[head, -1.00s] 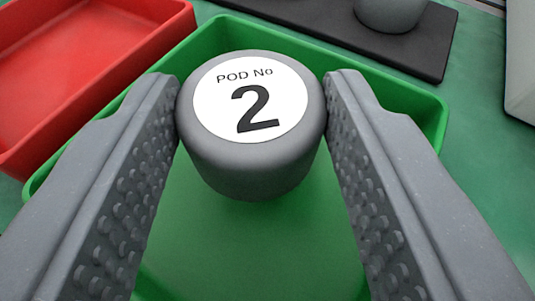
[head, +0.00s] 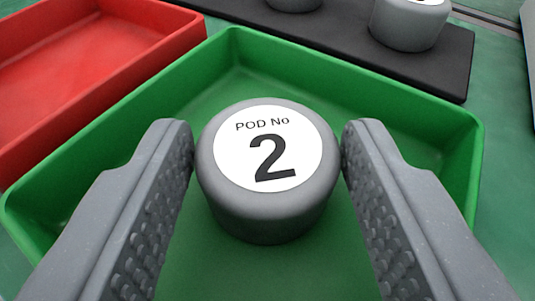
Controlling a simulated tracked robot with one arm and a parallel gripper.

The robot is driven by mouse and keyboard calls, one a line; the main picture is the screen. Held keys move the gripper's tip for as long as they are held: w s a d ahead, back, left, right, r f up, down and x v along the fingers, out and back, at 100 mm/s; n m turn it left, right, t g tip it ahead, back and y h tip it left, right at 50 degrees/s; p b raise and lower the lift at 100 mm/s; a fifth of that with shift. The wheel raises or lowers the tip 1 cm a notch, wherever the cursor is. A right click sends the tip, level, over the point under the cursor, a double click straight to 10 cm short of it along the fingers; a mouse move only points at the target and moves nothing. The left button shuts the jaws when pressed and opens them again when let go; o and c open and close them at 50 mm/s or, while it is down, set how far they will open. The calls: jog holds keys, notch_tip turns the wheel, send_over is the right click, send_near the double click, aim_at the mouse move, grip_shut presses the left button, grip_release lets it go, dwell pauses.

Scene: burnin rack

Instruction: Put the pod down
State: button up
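The pod (head: 268,205) is a grey rounded cylinder with a white top label reading "POD No 2". It sits upright between the two fingers of my gripper (head: 268,165), which is shut on its sides. The pod is inside the outline of the green tray (head: 355,88), over its floor. Its underside is hidden, so I cannot tell whether it touches the tray floor.
A red tray (head: 95,85) stands to the left, close beside the green one. Behind is a dark mat (head: 345,32) with two more grey pods, one at the right (head: 408,25). The green tray floor around the held pod looks clear.

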jog(key=shift+o, duration=1.2)
jog(key=shift+s+a+f, duration=0.1)
jog(key=shift+s+f, duration=0.05)
jog(key=shift+f, duration=0.3)
jog(key=shift+s+a+f, duration=0.1)
jog(key=shift+f, duration=0.55)
jog(key=shift+a+g, duration=0.1)
jog(key=shift+g, duration=0.2)
jog(key=shift+r, duration=0.3)
jog(key=r+p+v, duration=0.1)
jog(key=v, duration=1.1)
jog(key=shift+w+d, duration=0.15)
jog(key=shift+d, duration=0.15)
jog(key=shift+r, duration=0.15)
